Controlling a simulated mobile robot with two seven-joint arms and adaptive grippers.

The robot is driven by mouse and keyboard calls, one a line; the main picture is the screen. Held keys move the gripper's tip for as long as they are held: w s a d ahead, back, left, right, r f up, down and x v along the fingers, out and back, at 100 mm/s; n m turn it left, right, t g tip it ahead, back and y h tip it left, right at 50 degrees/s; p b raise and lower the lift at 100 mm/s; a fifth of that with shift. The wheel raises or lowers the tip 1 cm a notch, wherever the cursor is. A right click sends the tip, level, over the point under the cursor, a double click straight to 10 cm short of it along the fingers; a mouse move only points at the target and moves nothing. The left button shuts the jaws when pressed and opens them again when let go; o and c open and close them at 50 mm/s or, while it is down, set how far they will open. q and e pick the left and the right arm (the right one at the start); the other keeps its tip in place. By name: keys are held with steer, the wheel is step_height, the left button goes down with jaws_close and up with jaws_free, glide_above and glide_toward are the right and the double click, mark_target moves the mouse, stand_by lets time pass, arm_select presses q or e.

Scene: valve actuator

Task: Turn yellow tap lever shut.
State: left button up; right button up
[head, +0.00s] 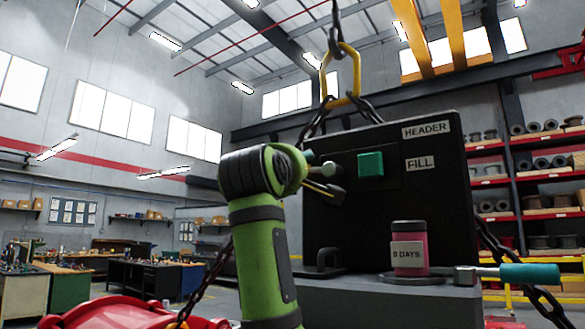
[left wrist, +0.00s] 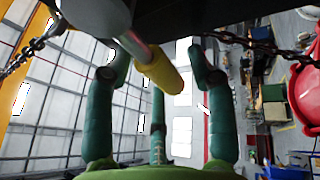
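The yellow tap lever (left wrist: 160,74) shows in the left wrist view as a short yellow grip on a pale metal rod, slanting down from the upper left. My left gripper (left wrist: 158,80) has its green fingers spread on both sides of the lever, with gaps visible. In the head view, my green left arm rises at centre, its hand in front of the black panel (head: 440,210). The lever is small and mostly hidden there, and contact is unclear. My right gripper is not in view.
The panel carries a teal square (head: 370,164) and HEADER and FILL labels. A pink jar (head: 410,255) marked 8 DAYS and a teal-handled lever (head: 528,273) are on the grey block (head: 400,300). Chains hang from a yellow ring (head: 341,73). Red equipment (head: 125,312) lies lower left.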

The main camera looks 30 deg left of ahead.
arm_select(q)
steer(key=shift+w+f, duration=0.1)
steer(key=v, duration=1.2)
